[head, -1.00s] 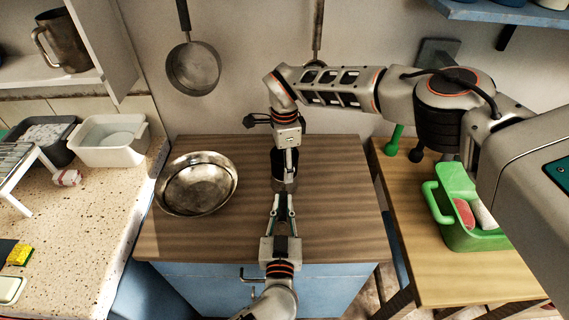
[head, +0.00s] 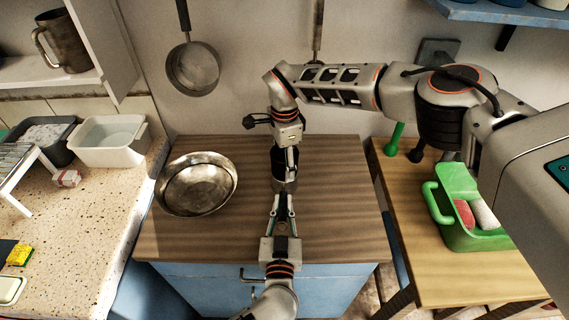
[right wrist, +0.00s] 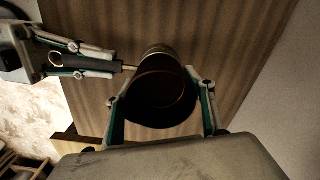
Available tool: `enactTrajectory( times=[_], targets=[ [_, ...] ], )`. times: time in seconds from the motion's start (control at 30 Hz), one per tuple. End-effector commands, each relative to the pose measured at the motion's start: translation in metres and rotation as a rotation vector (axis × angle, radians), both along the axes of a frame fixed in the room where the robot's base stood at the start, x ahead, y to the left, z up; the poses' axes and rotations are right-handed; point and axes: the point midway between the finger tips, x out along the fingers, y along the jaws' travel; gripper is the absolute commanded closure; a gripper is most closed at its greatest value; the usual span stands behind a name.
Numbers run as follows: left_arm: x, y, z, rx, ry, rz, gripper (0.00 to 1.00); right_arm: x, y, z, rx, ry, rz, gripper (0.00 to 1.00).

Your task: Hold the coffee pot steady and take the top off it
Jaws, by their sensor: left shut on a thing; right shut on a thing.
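The coffee pot stands upright on the brown wooden cabinet top; its metallic lower part (head: 286,184) shows in the head view. My left gripper (head: 281,204) comes from the front and is shut on the pot's dark handle, which sticks out sideways in the right wrist view (right wrist: 92,62). My right gripper (head: 287,155) reaches down from above and is shut on the pot's dark round top (right wrist: 160,92), with one finger on each side in the right wrist view. The fingers partly hide the pot. I cannot tell whether the top is clear of the lower part.
A metal bowl (head: 197,184) stands on the wooden top (head: 335,215) left of the pot. A green caddy (head: 470,230) with red and white things sits on the right table. A pan (head: 193,68) hangs on the wall behind. The wood right of the pot is clear.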

Motion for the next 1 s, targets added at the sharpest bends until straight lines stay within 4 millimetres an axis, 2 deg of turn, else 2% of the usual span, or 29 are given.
enactTrajectory(
  times=[0.5,0.87,1.0],
  targets=[
    [0.0,0.0,0.0,0.0,0.0,0.0,1.0,0.0,0.0,0.016,0.0,0.0,-0.001,0.72],
    [0.0,0.0,0.0,0.0,0.0,0.0,1.0,0.0,0.0,0.018,0.0,0.0,-0.001,0.72],
    [0.0,0.0,0.0,0.0,0.0,0.0,1.0,0.001,0.0,0.027,0.0,-0.001,-0.001,0.72]
  ],
)
